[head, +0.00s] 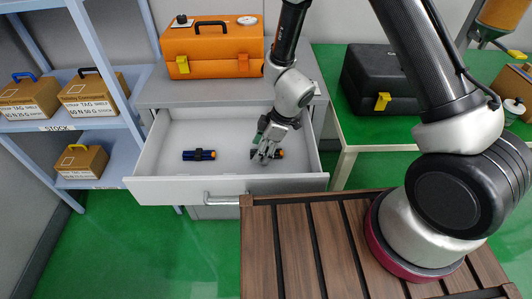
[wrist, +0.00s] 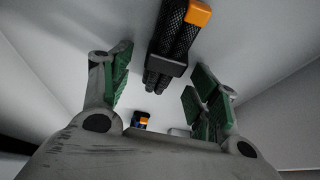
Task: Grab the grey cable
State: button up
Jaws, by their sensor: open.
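A dark grey braided cable bundle (wrist: 176,42) with an orange end lies in the open drawer. In the wrist view it is beyond and between my gripper's fingers (wrist: 162,68), with no visible contact. My gripper is open, with green pads facing each other.
The drawer (head: 228,185) has raised walls around my gripper. An orange case (head: 212,45) stands on the cabinet above. A black case (head: 380,80) sits on the green table at right. Shelves with boxes (head: 90,93) stand at left. The drawer's middle is clear.

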jog(key=shift+f, duration=0.2)
jog(key=shift+s, duration=0.1)
jog(key=c, duration=1.1)
jog(key=shift+r, duration=0.1)
